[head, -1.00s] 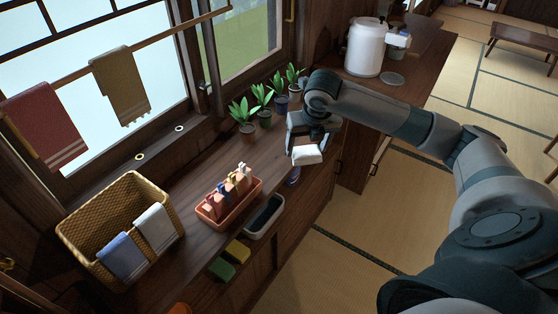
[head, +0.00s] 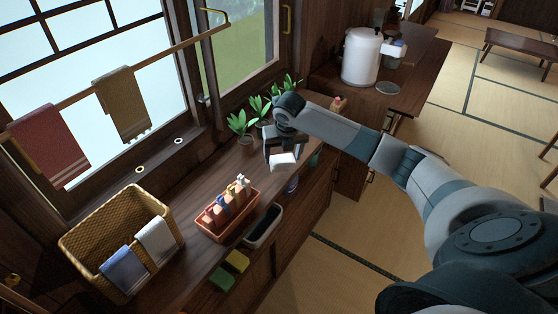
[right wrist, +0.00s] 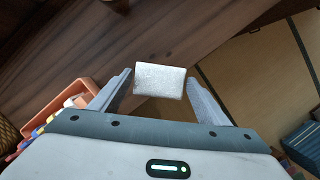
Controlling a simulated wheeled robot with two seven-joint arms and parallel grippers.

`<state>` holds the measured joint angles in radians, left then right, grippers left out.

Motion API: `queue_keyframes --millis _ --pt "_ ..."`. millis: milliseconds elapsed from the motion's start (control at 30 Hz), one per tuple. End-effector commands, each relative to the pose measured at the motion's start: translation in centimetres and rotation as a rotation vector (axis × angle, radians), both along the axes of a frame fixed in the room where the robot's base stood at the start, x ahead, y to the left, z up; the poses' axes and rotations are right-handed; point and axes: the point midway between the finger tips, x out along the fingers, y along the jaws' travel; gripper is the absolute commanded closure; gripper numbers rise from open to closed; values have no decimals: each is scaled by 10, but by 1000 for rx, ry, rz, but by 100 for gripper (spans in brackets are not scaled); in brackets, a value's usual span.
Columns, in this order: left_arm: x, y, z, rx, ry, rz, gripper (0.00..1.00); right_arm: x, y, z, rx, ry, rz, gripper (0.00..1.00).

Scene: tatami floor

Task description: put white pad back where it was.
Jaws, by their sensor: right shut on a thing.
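The white pad (head: 284,161) is held by my right gripper (head: 281,152) above the front part of the dark wooden counter, near the potted plants. In the right wrist view the white pad (right wrist: 160,80) sits between the two fingertips of the right gripper (right wrist: 160,86). A green pad (head: 221,279) and a yellow pad (head: 237,260) lie side by side at the counter's front edge, at lower left. My left gripper is not in view.
A dark oblong tray (head: 248,241) stands beside the terracotta tray (head: 208,231) of upright pegs. A wicker basket (head: 84,243) with two towels is at left. Plants (head: 241,124) stand along the window. A white canister (head: 361,57) stands at the far end.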

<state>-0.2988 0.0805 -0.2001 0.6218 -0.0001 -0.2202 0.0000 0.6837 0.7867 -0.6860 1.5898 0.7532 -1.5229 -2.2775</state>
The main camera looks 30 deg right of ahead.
Motion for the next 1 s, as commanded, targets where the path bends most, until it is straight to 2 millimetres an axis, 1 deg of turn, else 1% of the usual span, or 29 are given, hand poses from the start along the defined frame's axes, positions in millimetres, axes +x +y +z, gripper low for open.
queue_keyframes --millis 33,100,200,667,767,900,1000 --pt "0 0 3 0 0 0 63 6 1 -2 3 1 -4 48" --pt "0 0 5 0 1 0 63 13 1 -6 3 0 -2 48" --pt "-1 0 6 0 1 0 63 19 2 -10 1 -1 -2 48" --pt "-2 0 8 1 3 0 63 20 1 -15 1 1 -1 48" --pt "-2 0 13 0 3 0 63 20 2 -24 1 3 -1 48" --pt "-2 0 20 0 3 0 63 20 2 -41 2 3 -2 48" --pt "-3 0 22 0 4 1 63 20 1 -50 1 1 -1 48"
